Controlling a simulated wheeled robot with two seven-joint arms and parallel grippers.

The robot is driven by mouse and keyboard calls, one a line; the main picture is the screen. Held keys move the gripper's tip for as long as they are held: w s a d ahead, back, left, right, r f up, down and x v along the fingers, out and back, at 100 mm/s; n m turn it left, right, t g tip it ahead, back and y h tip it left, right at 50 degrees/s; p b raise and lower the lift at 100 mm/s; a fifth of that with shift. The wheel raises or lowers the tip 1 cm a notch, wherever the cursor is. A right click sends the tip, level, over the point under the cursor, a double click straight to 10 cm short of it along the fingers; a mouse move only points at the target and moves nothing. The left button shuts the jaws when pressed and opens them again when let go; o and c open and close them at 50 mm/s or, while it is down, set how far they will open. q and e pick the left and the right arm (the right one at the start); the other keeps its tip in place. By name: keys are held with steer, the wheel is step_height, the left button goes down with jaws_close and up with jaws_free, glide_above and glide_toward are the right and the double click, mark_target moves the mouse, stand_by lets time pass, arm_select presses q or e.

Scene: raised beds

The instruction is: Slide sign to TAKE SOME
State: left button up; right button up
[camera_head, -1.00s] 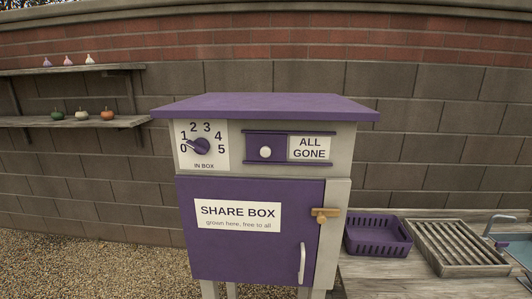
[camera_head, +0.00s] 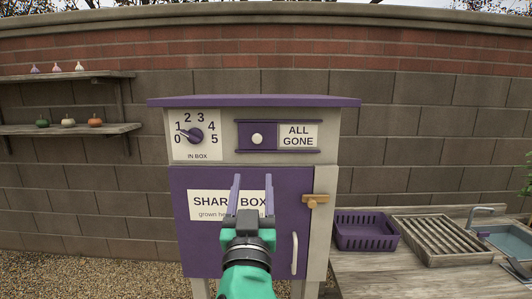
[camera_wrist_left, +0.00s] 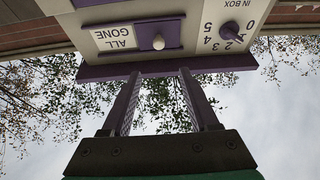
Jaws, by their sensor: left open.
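The sliding sign is a purple plate (camera_head: 244,136) with a round white knob (camera_head: 257,139), set between two dark rails on the upper front of the share box. The plate is at the left of its track, and the words ALL GONE (camera_head: 299,136) show to its right. The knob (camera_wrist_left: 158,42) and ALL GONE panel (camera_wrist_left: 120,37) also show, upside down, in the left wrist view. My left gripper (camera_head: 252,192) is open and empty, in front of the door and below the knob. Its two fingers show apart in the left wrist view (camera_wrist_left: 155,95). My right gripper is not in view.
A dial (camera_head: 195,135) left of the sign points near 0 to 1. The purple roof (camera_head: 250,101) overhangs above. The door has a wooden latch (camera_head: 315,200) and pale handle (camera_head: 294,253). A purple basket (camera_head: 366,246) and slatted rack (camera_head: 440,252) stand on the right bench.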

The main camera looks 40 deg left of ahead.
mark_target(257, 140)
arm_select(q)
steer(key=p+x, duration=0.5)
steer(key=x, duration=0.8)
steer(key=shift+w+a+r, duration=0.1)
steer(key=shift+w+a, duration=0.15)
steer(key=shift+w, duration=0.05)
steer(key=shift+w+a, duration=0.2)
steer(key=shift+w, duration=0.15)
steer(key=shift+c, duration=0.2)
steer(key=shift+s, duration=0.1)
jaws_close()
steer(key=shift+d, duration=0.1)
